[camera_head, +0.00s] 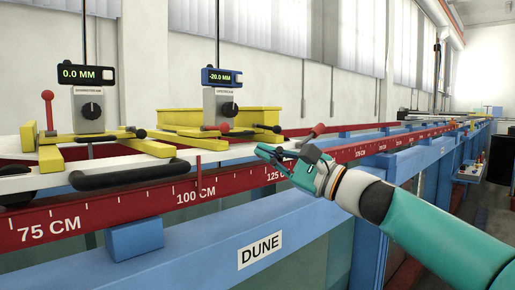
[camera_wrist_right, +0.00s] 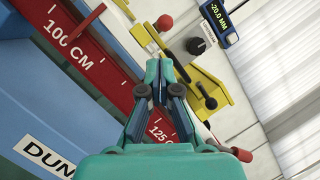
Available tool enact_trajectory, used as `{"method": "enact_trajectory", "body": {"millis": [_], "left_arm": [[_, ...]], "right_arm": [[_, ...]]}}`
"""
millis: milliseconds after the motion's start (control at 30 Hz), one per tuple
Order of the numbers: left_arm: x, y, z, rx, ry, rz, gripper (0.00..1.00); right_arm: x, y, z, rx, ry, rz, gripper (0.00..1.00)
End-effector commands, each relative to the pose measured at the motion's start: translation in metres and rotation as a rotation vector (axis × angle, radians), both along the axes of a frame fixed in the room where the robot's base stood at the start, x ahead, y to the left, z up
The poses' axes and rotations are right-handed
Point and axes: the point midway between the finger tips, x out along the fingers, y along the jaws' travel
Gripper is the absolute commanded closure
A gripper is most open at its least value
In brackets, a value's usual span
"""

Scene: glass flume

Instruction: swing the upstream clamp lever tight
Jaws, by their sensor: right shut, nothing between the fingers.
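Two instrument carriages sit on the flume rails. I cannot tell which is the upstream clamp lever. My right gripper (camera_head: 265,152) is shut and empty in front of the right carriage, apart from both. My left gripper is out of view.
The left carriage (camera_head: 92,112), showing 0.0 MM, has an upright red-ball lever (camera_head: 47,95). A red scale rail (camera_head: 145,199) and blue beam (camera_head: 205,238) run along the front. A black-knobbed yellow bar (camera_wrist_right: 211,103) lies beside my right fingers in the wrist view.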

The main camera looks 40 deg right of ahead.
Motion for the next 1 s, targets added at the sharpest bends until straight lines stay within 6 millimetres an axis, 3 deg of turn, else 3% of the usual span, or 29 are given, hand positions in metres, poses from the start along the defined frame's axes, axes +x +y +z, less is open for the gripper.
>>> {"method": "enact_trajectory", "body": {"millis": [500,1000], "left_arm": [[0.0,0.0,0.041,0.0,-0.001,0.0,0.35],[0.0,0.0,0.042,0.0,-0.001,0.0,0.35]], "right_arm": [[0.066,0.012,0.023,0.0,0.002,-0.022,1.0],[0.072,0.015,0.023,-0.002,0.002,-0.025,1.0]]}}
